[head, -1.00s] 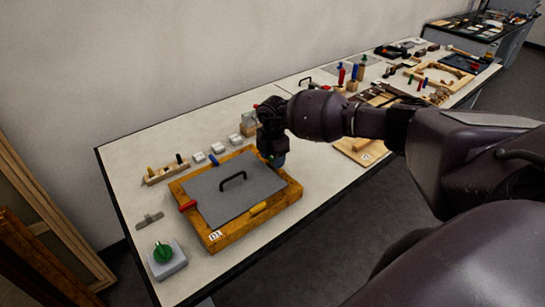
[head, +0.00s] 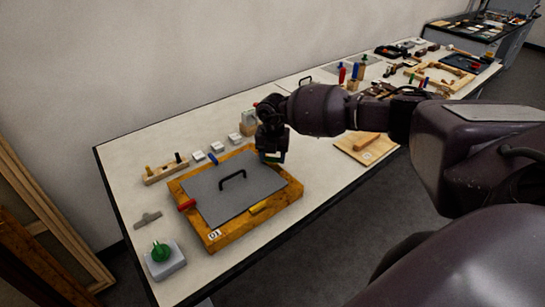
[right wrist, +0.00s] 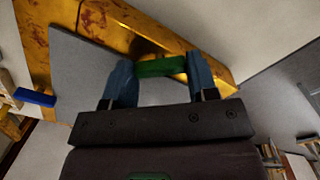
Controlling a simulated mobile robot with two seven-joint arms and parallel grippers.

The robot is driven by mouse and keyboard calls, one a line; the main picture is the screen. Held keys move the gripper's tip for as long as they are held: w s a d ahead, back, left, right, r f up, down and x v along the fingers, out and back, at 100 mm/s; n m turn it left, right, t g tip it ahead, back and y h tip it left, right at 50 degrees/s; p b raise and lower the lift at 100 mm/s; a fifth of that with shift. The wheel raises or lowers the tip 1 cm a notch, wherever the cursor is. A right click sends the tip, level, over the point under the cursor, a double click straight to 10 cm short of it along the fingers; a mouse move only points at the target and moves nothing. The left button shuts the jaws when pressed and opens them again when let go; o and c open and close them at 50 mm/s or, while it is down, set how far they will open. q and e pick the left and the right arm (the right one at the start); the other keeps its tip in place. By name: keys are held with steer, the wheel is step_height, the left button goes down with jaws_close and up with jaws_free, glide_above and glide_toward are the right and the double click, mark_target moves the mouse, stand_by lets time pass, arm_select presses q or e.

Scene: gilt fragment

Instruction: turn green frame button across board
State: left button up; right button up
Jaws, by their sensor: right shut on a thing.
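The gold-brown wooden frame (head: 222,238) lies on the table around a grey board (head: 215,200) with a black handle (head: 232,178). My right gripper (head: 272,158) is at the frame's right side. In the right wrist view its blue fingers (right wrist: 160,82) are shut on the green frame button (right wrist: 160,67). The green button shows only as a sliver in the head view (head: 272,155). I cannot tell whether it overlaps the board. A red button (head: 187,205), a blue button (head: 212,159) and a yellow button (head: 258,207) sit on the other sides. My left gripper is out of view.
A green knob on a grey block (head: 165,262) stands at the front left. A wooden peg holder (head: 166,171) and several small white blocks (head: 216,147) stand behind the frame. A wooden board (head: 362,152) lies to the right, with more items beyond.

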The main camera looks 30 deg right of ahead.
steer(key=n+b, duration=0.1)
steer(key=n, duration=0.3)
steer(key=shift+n, duration=0.3)
steer(key=n+b, duration=0.1)
steer(key=n, duration=0.2)
steer(key=shift+n, duration=0.8)
steer(key=shift+r, duration=0.1)
steer(key=o, duration=0.7)
steer(key=shift+o, duration=1.2)
